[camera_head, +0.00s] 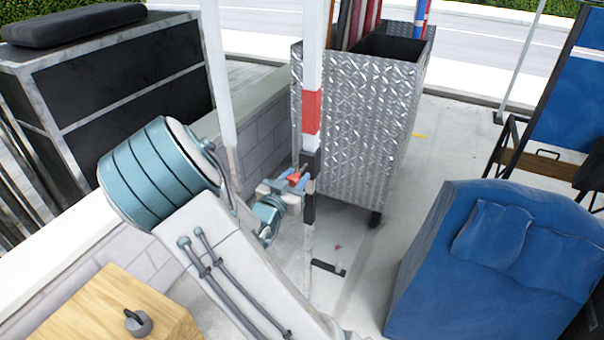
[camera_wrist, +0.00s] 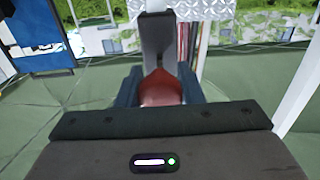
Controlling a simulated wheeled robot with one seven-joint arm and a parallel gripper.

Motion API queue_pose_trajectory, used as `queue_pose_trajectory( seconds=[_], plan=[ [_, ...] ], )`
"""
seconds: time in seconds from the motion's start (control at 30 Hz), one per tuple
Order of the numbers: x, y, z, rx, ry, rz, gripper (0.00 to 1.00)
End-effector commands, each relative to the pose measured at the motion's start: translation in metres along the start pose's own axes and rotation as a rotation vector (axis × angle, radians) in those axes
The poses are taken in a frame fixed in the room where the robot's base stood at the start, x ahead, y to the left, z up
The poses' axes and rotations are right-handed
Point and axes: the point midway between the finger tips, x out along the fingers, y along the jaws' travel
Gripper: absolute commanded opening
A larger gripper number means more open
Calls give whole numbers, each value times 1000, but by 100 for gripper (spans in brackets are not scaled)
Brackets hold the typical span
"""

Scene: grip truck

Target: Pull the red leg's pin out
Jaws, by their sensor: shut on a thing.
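The red leg is a white upright pole with a red band (camera_head: 311,112) and a black sleeve (camera_head: 309,208) lower down, in the middle of the head view. The pin's red knob (camera_head: 294,178) is at the sleeve's left side. My gripper (camera_head: 291,187) is shut on this knob, beside the leg. In the wrist view the red knob (camera_wrist: 162,88) sits between the two blue-grey fingers of my gripper (camera_wrist: 160,92), with the black sleeve (camera_wrist: 157,42) just beyond. The pin's shaft is hidden, so I cannot tell how deep it sits.
A metal diamond-plate cart (camera_head: 358,135) stands close behind the leg. A second white pole (camera_head: 217,75) is to the left, near a low block wall (camera_head: 262,138). Open concrete floor lies between leg and seat.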

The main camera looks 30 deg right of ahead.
Motion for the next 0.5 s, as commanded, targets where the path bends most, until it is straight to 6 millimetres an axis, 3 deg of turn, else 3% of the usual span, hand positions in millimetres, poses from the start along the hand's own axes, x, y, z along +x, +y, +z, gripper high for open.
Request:
queue_pose_trajectory(
  seconds=[0.23, 0.27, 0.3, 0.33, 0.5],
  plan=[
    [-3, -1, 2, -2, -5, -2, 0],
    [-3, -1, 2, -2, -5, -3, 39],
    [-3, -1, 2, -2, -5, -3, 51],
    [-3, -1, 2, -2, -5, -3, 55],
    [-1, 0, 2, -2, -4, 1, 55]
  ],
)
